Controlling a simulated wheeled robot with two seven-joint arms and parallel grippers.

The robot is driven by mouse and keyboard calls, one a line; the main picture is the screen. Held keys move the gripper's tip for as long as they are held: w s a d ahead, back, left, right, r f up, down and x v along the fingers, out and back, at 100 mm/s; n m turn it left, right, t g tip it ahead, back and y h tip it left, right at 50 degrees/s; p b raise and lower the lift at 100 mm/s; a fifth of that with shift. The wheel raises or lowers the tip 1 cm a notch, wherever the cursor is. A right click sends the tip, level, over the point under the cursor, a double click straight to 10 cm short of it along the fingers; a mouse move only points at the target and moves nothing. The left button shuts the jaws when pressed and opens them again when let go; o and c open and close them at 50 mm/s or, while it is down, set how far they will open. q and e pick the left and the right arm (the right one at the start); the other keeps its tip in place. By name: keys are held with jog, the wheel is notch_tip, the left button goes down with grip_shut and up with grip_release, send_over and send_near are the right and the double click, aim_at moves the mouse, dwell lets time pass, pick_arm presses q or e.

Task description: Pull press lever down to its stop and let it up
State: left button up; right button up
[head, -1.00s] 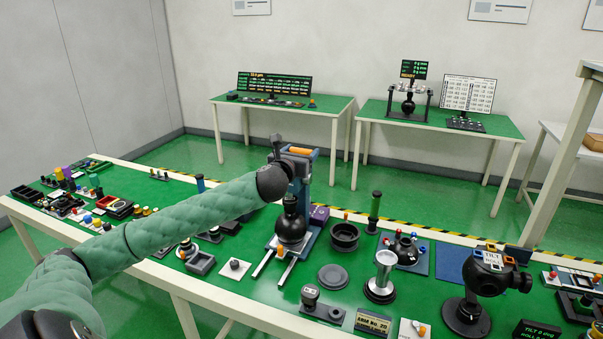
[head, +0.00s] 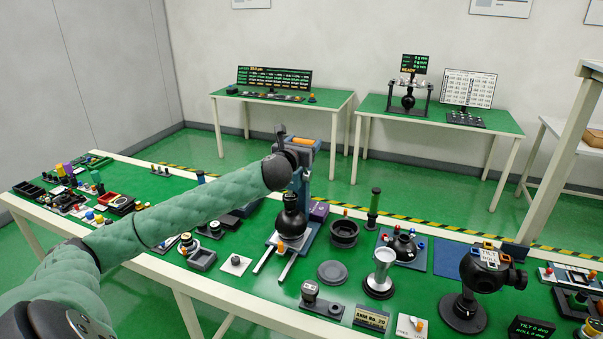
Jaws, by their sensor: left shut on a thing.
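The press (head: 304,193) is a blue-grey upright column on the near table, with a black round body (head: 291,225) low at its front and two pale rails at its foot. My left gripper (head: 288,143) is at the top of the press and shut on the press lever. An orange bar (head: 303,142) shows there; I cannot tell if it is the lever's grip. My wrist and the gripper hide most of the lever. My right gripper is not in view.
The near table (head: 225,303) is crowded. A black ring-shaped dish (head: 344,233), a silver cup (head: 383,266) and a black gimbal ball (head: 487,274) stand right of the press. Small parts lie at the left. Two tables with screens stand behind.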

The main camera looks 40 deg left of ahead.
pick_arm(q)
jog(key=shift+r, duration=0.1)
jog(key=shift+w+a+r+p, duration=0.2)
jog(key=shift+w+r+p, duration=0.25)
jog(key=shift+w+p, duration=0.1)
jog(key=shift+w+a+r+p, duration=0.2)
jog(key=shift+w+p, duration=0.25)
jog(key=shift+w, duration=0.25)
